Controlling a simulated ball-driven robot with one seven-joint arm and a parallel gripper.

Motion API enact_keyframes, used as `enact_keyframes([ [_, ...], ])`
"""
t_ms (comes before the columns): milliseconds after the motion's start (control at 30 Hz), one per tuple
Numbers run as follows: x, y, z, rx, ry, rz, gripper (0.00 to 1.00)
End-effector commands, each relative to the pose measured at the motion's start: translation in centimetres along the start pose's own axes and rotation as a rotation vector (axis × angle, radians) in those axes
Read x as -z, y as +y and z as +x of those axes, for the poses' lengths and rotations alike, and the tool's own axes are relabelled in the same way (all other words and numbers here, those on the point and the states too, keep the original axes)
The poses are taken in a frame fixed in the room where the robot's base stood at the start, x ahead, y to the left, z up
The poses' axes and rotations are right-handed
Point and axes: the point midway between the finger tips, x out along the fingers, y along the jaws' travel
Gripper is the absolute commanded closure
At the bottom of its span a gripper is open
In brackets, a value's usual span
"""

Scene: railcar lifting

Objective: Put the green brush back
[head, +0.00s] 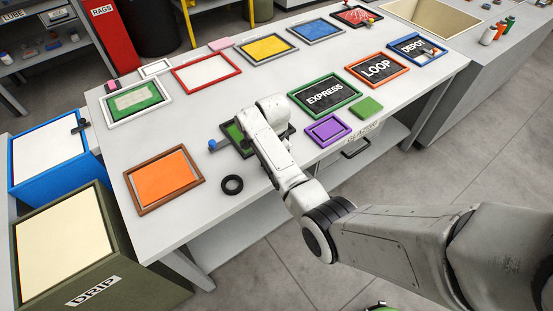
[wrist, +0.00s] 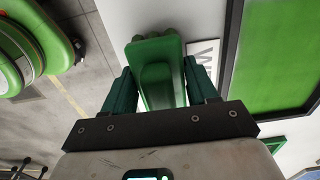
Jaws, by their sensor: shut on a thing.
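My gripper (wrist: 159,72) is shut on a green piece, which I take to be the green brush (wrist: 158,88). The piece sits between the two dark green fingers, with its rounded far end reaching past the fingertips. It is just beside a dark-framed green panel (wrist: 280,60) in the wrist view. In the head view my arm hides the gripper and the brush. The dark-framed panel (head: 233,133) shows there only in part, beside my wrist. I cannot tell whether the brush touches the table.
A white label (wrist: 204,58) lies beside the brush. On the table (head: 190,119) are a black ring (head: 232,192), a small blue knob (head: 212,144), an orange panel (head: 164,178), a purple panel (head: 327,131), a green block (head: 367,107) and EXPRESS (head: 325,95), LOOP (head: 377,68) and DEPOT (head: 415,48) boards.

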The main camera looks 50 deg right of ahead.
Motion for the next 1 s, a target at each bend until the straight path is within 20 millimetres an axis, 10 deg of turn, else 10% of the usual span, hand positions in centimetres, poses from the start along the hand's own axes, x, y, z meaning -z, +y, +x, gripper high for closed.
enact_keyframes([
  [467, -0.59, -0.07, 1.13, 0.000, 0.000, 0.001, 0.67],
  [500, -0.58, -0.06, 1.18, 0.000, -0.001, 0.001, 0.41],
  [700, -0.58, -0.06, 1.11, 0.000, -0.001, 0.001, 0.22],
  [1000, -0.57, -0.07, 1.01, 0.000, -0.001, 0.001, 0.17],
])
